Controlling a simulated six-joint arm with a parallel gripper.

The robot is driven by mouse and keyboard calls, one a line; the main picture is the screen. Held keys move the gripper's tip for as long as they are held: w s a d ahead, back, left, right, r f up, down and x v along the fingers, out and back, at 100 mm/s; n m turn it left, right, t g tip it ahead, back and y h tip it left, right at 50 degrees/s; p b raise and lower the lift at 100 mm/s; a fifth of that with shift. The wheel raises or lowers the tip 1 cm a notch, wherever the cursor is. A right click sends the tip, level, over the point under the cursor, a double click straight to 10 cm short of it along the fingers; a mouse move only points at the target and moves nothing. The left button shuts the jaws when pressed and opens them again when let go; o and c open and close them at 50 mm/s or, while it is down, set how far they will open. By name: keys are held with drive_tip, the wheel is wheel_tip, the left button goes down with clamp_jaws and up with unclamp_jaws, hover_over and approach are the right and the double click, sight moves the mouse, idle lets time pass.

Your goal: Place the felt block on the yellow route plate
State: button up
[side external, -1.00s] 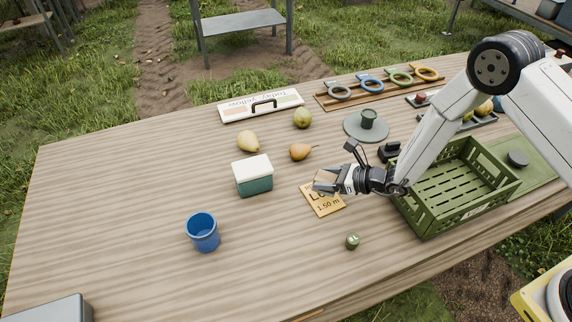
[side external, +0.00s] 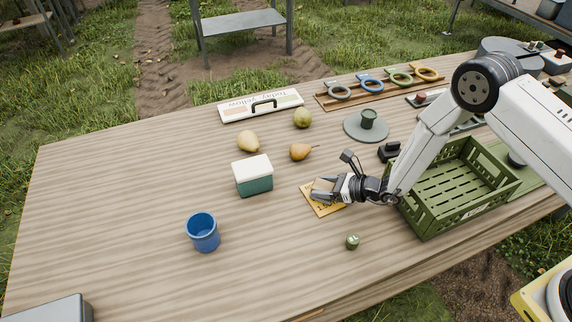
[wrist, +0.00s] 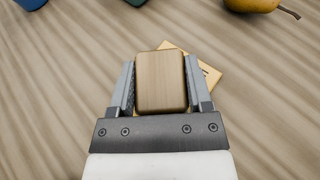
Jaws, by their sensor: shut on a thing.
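My gripper (side external: 324,190) is shut on a tan felt block (wrist: 161,82), which sits between its two fingers in the wrist view. The yellow route plate (side external: 318,206) lies on the table under the gripper in the side view. In the wrist view a corner of the plate (wrist: 207,74) shows behind and to the right of the block. The block and fingers cover much of the plate. The block appears over the plate; I cannot tell whether it touches it.
A green crate (side external: 437,212) stands right of the plate, under my arm. A small green weight (side external: 352,241) lies in front. A blue cup (side external: 203,232) stands at the front left.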

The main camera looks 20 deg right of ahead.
sight(327, 186)
drive_tip(key=o, duration=1.3)
drive_tip(key=shift+f, duration=0.1)
drive_tip(key=shift+c, duration=0.2)
drive_tip(key=shift+r, duration=0.2)
drive_tip(key=shift+s+d+r, duration=0.25)
drive_tip(key=shift+s+d, duration=0.2)
drive_tip(key=shift+d, duration=0.05)
drive_tip(key=shift+v, duration=0.9)
wheel_tip(327, 186, up, 4)
drive_tip(key=shift+w+a+r, duration=0.1)
drive_tip(key=shift+r, duration=1.35)
